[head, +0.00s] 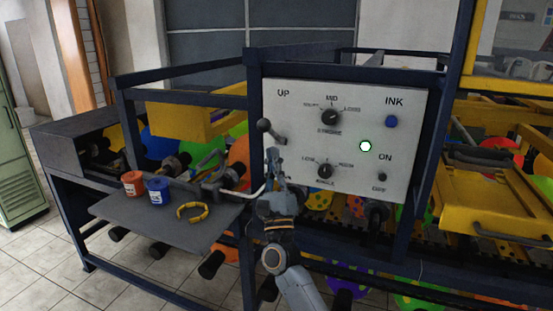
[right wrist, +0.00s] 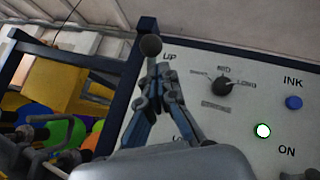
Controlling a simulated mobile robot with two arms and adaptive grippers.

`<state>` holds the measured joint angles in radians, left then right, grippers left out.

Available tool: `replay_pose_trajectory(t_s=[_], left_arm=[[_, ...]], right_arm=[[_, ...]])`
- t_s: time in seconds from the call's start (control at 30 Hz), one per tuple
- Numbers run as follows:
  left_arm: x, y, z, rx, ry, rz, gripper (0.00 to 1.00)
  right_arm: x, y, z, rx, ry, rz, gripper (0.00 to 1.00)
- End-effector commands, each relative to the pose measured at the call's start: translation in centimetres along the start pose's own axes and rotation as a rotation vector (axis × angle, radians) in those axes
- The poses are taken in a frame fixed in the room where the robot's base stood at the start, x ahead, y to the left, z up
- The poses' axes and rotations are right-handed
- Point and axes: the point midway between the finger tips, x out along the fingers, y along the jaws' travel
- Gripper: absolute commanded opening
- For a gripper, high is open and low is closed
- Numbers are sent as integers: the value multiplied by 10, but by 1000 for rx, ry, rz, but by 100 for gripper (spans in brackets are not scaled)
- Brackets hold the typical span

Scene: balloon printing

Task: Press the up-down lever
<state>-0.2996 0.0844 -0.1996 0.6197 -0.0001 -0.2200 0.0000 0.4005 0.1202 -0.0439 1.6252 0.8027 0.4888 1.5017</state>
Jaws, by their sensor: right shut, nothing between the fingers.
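The up-down lever (head: 264,126) is a dark stick with a round knob on the left side of the white control panel (head: 312,185), below the word UP. It points up and to the left. My right gripper (head: 272,155) is shut and empty, just below the lever in the head view. In the right wrist view the lever's knob (right wrist: 150,45) shows just above the closed fingertips (right wrist: 161,70). I cannot tell whether they touch it. The lever's lower part is hidden behind the fingers there. My left gripper is not in view.
The panel also holds a blue INK button (head: 391,121), a lit green-ringed button (head: 366,146), two dials and an ON/OFF switch (head: 382,177). A grey shelf (head: 185,232) at left carries a red cup (head: 133,184), a blue cup (head: 158,190) and a yellow ring (head: 192,213). Blue frame bars surround the panel.

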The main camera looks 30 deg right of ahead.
Motion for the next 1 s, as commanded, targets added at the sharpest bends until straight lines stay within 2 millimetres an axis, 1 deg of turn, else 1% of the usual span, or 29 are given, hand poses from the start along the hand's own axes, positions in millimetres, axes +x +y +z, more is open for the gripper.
replay_pose_trajectory(t_s=[0.03, 0.1, 0.27, 0.4, 0.57, 1.0], left_arm=[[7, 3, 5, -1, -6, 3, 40], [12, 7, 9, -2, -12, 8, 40], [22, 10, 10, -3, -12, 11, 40], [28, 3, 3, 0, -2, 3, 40], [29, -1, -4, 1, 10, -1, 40], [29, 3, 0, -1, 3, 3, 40]], right_arm=[[-17, -2, 5, 6, 1, -2, 0], [-33, -5, 11, 5, 2, 0, 0], [-62, -11, 24, 3, 2, 0, 0], [-79, -15, 32, 1, 1, 1, 0], [-86, -18, 36, 1, 2, 0, 0], [-86, -18, 37, 1, 1, 0, 0]])
